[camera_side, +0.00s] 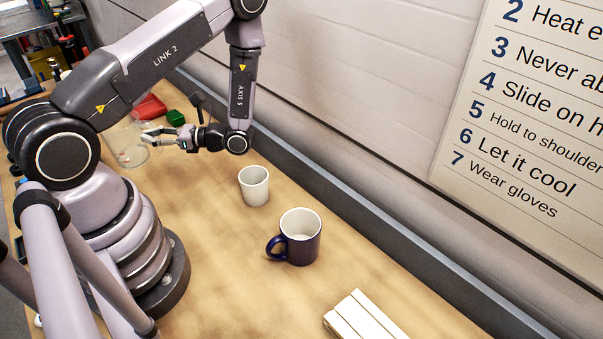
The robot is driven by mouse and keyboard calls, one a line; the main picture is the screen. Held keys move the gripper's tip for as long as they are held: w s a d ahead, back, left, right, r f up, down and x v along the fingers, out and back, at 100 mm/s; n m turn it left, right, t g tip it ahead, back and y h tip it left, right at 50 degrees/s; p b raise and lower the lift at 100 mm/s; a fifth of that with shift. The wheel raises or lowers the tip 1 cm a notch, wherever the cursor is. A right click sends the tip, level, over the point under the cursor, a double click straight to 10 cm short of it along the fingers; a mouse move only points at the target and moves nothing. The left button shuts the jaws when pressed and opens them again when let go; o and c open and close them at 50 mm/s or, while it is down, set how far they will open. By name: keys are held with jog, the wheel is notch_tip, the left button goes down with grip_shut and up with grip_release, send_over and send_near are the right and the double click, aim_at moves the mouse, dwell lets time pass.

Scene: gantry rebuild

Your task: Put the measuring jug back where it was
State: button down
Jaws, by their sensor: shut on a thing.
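The measuring jug (128,152) is clear and stands at the far left part of the bench, partly hidden behind my arm. My gripper (150,136) is at the jug's right side, lying roughly level, with its fingers shut on the jug's rim or wall. The jug looks upright. I cannot tell whether its base touches the bench.
A white cup (254,187) and a dark blue mug (297,238) stand mid-bench. White blocks (362,318) lie near the front. A red object (150,107) and a green object (175,117) lie behind the jug. A grey rail (330,205) runs along the wall.

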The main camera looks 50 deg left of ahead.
jog(key=w+d+f+m+t+y, duration=0.1)
jog(key=w+m+t+y, duration=0.2)
jog(key=m+t, duration=0.6)
jog(key=w+d+f+m+t+y, duration=0.15)
jog(key=w+m+t, duration=0.3)
jog(key=t, duration=0.75)
jog(key=shift+m+y, duration=0.25)
jog(key=shift+m, duration=0.1)
jog(key=f, duration=0.8)
jog(key=shift+s+a+f, duration=0.1)
jog(key=shift+s+a, duration=0.2)
jog(key=shift+s, duration=0.1)
jog(key=shift+f, duration=0.1)
jog(key=c, duration=0.8)
grip_release()
jog(key=shift+c, duration=0.2)
